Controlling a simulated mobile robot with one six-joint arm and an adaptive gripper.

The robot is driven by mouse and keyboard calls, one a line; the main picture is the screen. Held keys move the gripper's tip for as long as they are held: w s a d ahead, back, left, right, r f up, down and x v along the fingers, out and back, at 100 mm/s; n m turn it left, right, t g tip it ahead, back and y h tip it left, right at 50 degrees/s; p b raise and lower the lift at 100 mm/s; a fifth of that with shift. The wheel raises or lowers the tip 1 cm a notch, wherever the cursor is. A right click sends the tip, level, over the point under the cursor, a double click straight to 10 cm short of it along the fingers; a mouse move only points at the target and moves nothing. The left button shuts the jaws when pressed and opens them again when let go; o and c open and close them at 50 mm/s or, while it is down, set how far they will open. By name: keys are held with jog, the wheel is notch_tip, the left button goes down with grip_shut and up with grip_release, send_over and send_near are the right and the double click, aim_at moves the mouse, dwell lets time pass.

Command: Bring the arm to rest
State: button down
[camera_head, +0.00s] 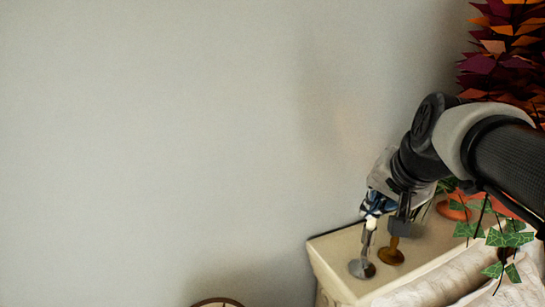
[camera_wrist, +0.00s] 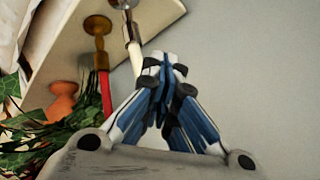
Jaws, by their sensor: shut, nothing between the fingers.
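My gripper (camera_head: 374,208) is at the right of the head view, above the cream top (camera_head: 328,246) of a small piece of furniture. In the wrist view its blue and white fingers (camera_wrist: 165,66) are together and hold nothing. A silver candle holder (camera_head: 362,267) with a white candle (camera_wrist: 134,55) stands close by the fingertips. I cannot tell whether they touch. A brass holder (camera_head: 391,256) stands to its right in the head view. Its red candle (camera_wrist: 106,94) shows in the wrist view. My arm hides part of the furniture top.
Trailing green ivy (camera_head: 510,237) and a terracotta pot (camera_wrist: 62,100) are beside my arm. Orange and maroon foliage (camera_head: 505,60) rises at the upper right. Pale cloth (camera_head: 440,285) lies at the bottom right. Bare wall (camera_head: 150,130) fills the left.

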jog(key=s+a+f+n+g+b, duration=0.1)
jog(key=s+f+b, duration=0.5)
jog(key=f, duration=0.6)
jog(key=s+a+f+n+g+b, duration=0.1)
jog(key=s+a+f+n+b, duration=0.2)
jog(key=s+f+b, duration=0.3)
jog(key=s+a+f+n+g+b, duration=0.1)
jog(key=s+a+f+n+b, duration=0.2)
jog(key=s+f+b, duration=0.4)
jog(key=s+f, duration=0.5)
jog(key=f, duration=0.7)
jog(key=shift+s, duration=0.3)
